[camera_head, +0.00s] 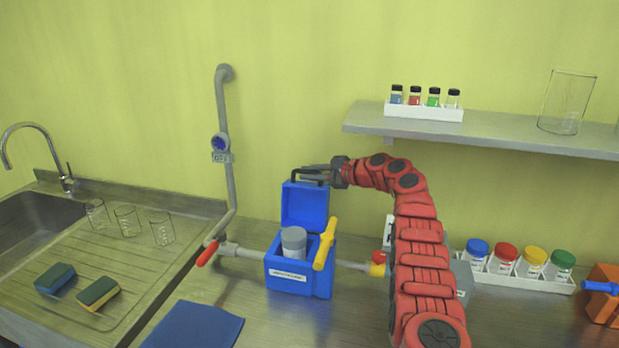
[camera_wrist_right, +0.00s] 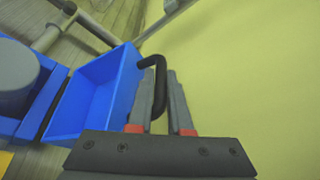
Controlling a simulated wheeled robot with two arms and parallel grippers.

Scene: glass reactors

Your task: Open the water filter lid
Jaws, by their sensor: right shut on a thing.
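The blue water filter box (camera_head: 301,277) stands on the steel counter with a grey cylinder (camera_head: 293,242) inside; that cylinder also shows in the right wrist view (camera_wrist_right: 18,75). Its blue lid (camera_head: 304,208) stands raised and roughly upright at the back of the box. In the right wrist view the lid's hollow inner side (camera_wrist_right: 95,95) faces left. My right gripper (camera_head: 318,171) is at the lid's top edge, shut on the black lid handle (camera_wrist_right: 158,85), which passes between the fingers. A yellow lever (camera_head: 325,245) is on the box's right side. My left gripper is not in view.
Pipes join the box on both sides, with a red-handled valve (camera_head: 208,253) at left. A shelf (camera_head: 490,127) with a vial rack and beaker hangs at upper right. A rack of colored-cap jars (camera_head: 517,268) stands right of my arm. A blue cloth (camera_head: 195,326) lies in front.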

